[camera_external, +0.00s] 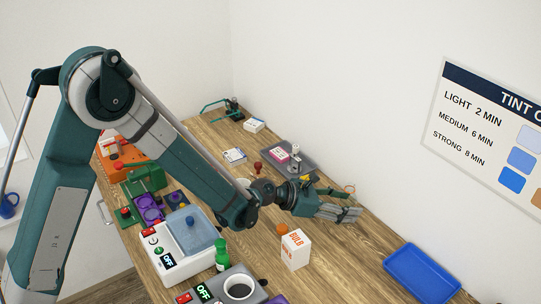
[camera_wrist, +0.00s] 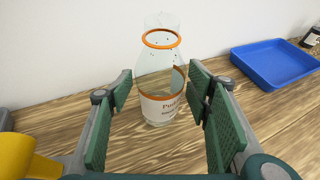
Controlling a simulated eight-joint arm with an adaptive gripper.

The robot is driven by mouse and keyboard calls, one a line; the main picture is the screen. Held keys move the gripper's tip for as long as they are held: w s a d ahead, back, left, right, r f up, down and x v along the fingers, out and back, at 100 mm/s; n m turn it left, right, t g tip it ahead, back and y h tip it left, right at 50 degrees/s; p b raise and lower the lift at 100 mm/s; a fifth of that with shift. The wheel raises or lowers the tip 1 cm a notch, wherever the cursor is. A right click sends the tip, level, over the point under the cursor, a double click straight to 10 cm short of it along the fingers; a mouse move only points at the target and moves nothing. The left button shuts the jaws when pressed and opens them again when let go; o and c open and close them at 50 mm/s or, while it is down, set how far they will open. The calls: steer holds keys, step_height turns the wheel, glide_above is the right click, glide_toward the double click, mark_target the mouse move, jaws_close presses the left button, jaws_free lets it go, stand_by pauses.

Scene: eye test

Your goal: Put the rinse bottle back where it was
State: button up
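In the external view only a faint orange rim (camera_external: 350,188) shows beyond my fingers. My gripper (camera_external: 353,203) is open. In the wrist view its green-padded fingers (camera_wrist: 160,88) lie left and right of the bottle, with gaps on both sides. Its place of before is not shown.
An empty blue tray (camera_external: 407,276) lies to the right, with a dark jar (camera_wrist: 311,38) beyond it. A white and orange box (camera_external: 296,250) stands in front of my gripper. A grey tray (camera_external: 306,163) with small items lies behind it. A yellow thing (camera_wrist: 14,155) is close at lower left.

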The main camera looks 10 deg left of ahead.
steer(key=shift+r, duration=0.1)
stand_by(0.3)
steer(key=shift+r, duration=0.15)
steer(key=p+v, duration=0.1)
steer(key=v, duration=1.1)
stand_by(0.7)
steer(key=s+a+r+m+t+y, duration=0.1)
steer(key=a+r+m+y, duration=0.35)
steer(key=a, duration=1.05)
steer(key=s+a+r+m+t+y, duration=0.1)
steer(key=s+a+r+m, duration=0.1)
steer(key=a+r+m, duration=0.9)
steer(key=s+a+m+y, duration=0.2)
steer(key=s+a, duration=0.4)
steer(key=a, duration=0.5)
steer(key=s+a+f+m+y, duration=0.1)
steer(key=s+a+m+y, duration=0.1)
steer(key=s+a, duration=0.5)
steer(key=s+a+m+y, duration=0.3)
steer(key=s+a, duration=0.4)
steer(key=a, duration=0.8)
steer(key=shift+s+a+f, duration=0.15)
steer(key=shift+s+a, duration=0.05)
steer(key=shift+a, duration=0.05)
